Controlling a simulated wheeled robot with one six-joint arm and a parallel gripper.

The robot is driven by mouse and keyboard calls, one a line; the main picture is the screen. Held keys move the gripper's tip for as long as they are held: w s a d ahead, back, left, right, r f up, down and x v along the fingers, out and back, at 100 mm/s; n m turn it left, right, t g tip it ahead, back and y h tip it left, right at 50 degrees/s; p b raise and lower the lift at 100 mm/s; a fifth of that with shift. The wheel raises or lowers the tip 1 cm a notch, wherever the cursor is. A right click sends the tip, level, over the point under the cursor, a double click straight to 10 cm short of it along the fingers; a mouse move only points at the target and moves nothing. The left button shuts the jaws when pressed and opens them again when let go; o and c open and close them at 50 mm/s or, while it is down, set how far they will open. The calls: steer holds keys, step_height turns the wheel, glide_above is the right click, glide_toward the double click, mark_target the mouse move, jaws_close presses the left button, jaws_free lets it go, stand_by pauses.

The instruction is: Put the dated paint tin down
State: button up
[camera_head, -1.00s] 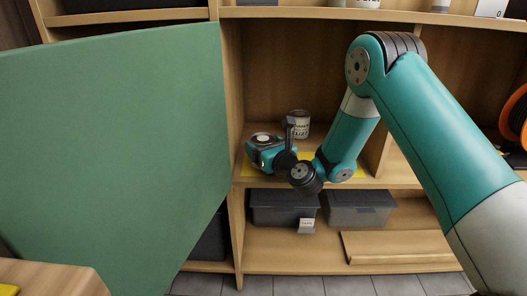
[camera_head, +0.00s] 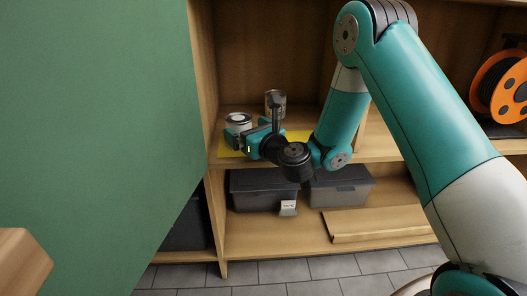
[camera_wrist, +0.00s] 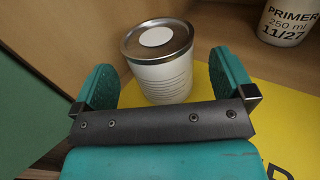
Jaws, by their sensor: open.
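A white paint tin (camera_head: 238,121) with a silver lid stands upright on the yellow mat (camera_head: 299,136) on the cabinet shelf. In the wrist view this tin (camera_wrist: 162,75) shows fine print lines on its side; no date is readable there. My gripper (camera_head: 252,132) is open, its fingers (camera_wrist: 165,80) either side of the tin's near face, with gaps visible. A second tin (camera_head: 275,101) stands behind, towards the right. In the wrist view this second tin (camera_wrist: 287,20) reads "PRIMER 250 ml 11/27", its top cut off.
A large green door (camera_head: 90,120) stands open at left. An orange spool (camera_head: 500,85) is at right. The shelf's side wall (camera_wrist: 70,40) is close left of the tin.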

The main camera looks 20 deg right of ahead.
steer(key=b+v, duration=0.7)
steer(key=v, duration=0.1)
steer(key=s+a+r+n+g+y, duration=0.1)
steer(key=s+a+n+g+y, duration=0.45)
steer(key=n, duration=0.55)
steer(key=s+a+r+n+g+y, duration=0.1)
steer(key=s+a+n+g+y, duration=0.1)
steer(key=s+a+n+g, duration=0.55)
steer(key=s+d+f+n+g+h, duration=0.1)
steer(key=s+d+n+g+h, duration=0.1)
steer(key=s+n+h, duration=0.2)
steer(key=s+d+f+n+g+h, duration=0.2)
steer(key=s+n, duration=0.9)
steer(key=n, duration=0.6)
steer(key=shift+d+f+h, duration=0.3)
steer(key=shift+d+h, duration=0.55)
steer(key=shift+h, duration=0.3)
